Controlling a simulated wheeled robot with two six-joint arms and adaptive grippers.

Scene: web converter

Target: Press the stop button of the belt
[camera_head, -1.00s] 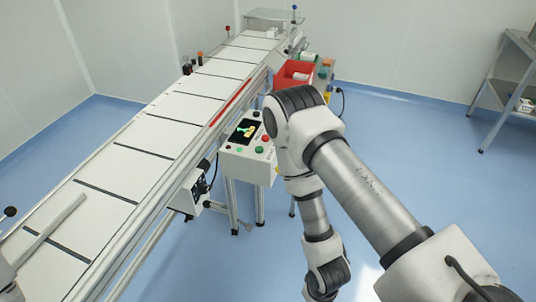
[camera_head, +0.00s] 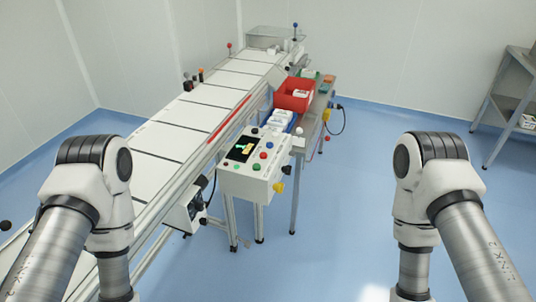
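The control box (camera_head: 250,180) stands beside the belt (camera_head: 170,139), left of the picture's middle. Its sloped top has a dark screen (camera_head: 243,149) and several buttons. Red buttons (camera_head: 263,155) and a green button (camera_head: 256,167) sit right of the screen. A yellow knob (camera_head: 278,187) is on the box's right side. The labels are too small to read, so I cannot tell which button is the stop button. My two arms rise at the left and right, bent downward, clear of the box. Both grippers are out of view below the picture.
Behind the box, a side table carries a red bin (camera_head: 294,94) and a blue bin (camera_head: 283,118) with white items. A metal shelf (camera_head: 512,88) stands at the far right. The blue floor (camera_head: 345,160) between the box and my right arm is clear.

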